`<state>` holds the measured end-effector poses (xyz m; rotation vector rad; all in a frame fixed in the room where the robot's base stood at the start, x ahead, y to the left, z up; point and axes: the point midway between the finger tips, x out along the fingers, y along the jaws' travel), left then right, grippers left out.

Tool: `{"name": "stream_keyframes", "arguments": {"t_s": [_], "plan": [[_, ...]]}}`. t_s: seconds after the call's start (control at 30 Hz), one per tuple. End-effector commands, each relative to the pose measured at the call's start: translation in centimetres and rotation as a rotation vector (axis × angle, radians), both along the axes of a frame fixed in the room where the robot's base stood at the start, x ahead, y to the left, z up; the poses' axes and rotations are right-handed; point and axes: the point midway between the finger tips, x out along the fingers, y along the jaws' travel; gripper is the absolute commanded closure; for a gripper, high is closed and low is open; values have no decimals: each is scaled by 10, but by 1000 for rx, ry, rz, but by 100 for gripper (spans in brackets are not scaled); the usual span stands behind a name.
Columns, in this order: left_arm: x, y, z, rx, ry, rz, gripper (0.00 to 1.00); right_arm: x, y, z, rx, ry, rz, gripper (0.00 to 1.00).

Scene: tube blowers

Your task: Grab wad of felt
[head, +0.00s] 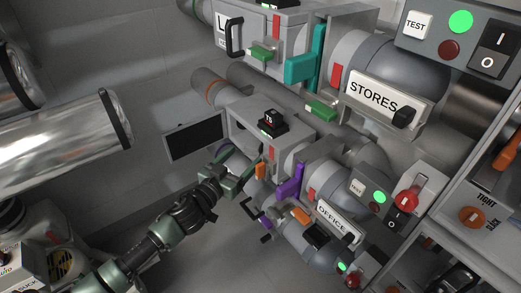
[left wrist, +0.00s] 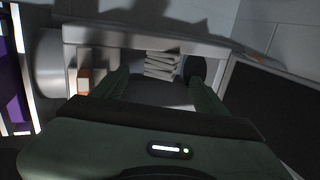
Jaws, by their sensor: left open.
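A pale grey, layered, folded wad, which looks like the felt (left wrist: 163,64), lies inside an open grey box in the left wrist view. My left gripper (left wrist: 161,84) is open, with one finger on each side of the opening. The wad shows beyond and between the fingertips, and I cannot tell whether they touch it. In the head view my left gripper (head: 238,163) is at the mouth of the grey tube housing (head: 265,118), below the small black T8 block (head: 272,122). The wad is hidden there. My right gripper is not in view.
A dark open panel (head: 195,136) stands left of the housing. An orange tab (head: 260,170) and a purple lever (head: 290,182) are close right of the gripper. The OFFICE tube unit (head: 333,220) lies below right, and STORES (head: 374,96) above right.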

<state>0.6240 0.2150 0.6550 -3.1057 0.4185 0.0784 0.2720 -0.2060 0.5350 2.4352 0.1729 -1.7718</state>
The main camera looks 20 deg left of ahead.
Motion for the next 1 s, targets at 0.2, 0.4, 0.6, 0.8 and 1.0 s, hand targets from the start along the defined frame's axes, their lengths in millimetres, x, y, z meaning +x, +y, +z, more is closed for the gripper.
{"name": "stream_keyframes", "arguments": {"t_s": [0.2, 0.4, 0.6, 0.8, 1.0], "plan": [[25, -6, 0, 2, -4, -2, 27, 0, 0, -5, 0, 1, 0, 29], [55, -11, 0, 0, -3, -1, 27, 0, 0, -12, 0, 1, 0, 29], [69, -15, -1, 0, -1, -1, 27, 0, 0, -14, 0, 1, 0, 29], [68, -15, 0, 0, -1, -2, 29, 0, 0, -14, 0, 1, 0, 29], [68, -15, -1, 0, -1, -2, 85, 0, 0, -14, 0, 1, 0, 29]]}}
